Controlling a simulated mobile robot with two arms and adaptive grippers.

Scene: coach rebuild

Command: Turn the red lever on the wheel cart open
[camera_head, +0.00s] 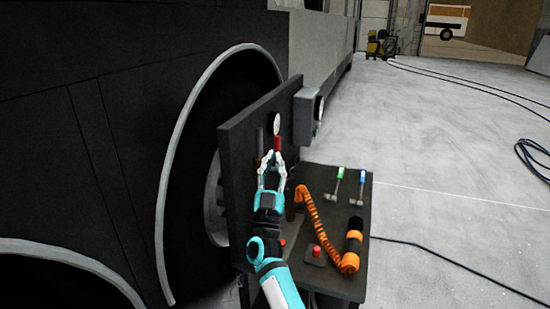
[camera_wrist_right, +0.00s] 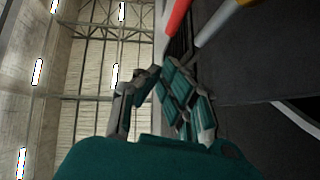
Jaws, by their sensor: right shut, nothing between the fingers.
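The wheel cart (camera_head: 330,277) is a dark cart with an upright dark panel (camera_head: 237,150), beside the vehicle's wheel. The red lever (camera_head: 277,143) is on this panel, below a round white gauge. My right gripper (camera_head: 272,157) is in front of the panel, just below the red lever, and partly overlaps it in the head view. In the right wrist view a red bar (camera_wrist_right: 177,14), likely the lever, is at the top, apart from the fingers (camera_wrist_right: 157,72). The right gripper is shut and empty. My left gripper is out of view.
The cart top holds an orange coiled hose (camera_head: 318,222) with an orange and black handle (camera_head: 353,246), a red button (camera_head: 316,251), and green (camera_head: 340,173) and blue (camera_head: 362,175) handled levers. The black vehicle is close on the left. The floor (camera_head: 450,150) to the right is open, with cables.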

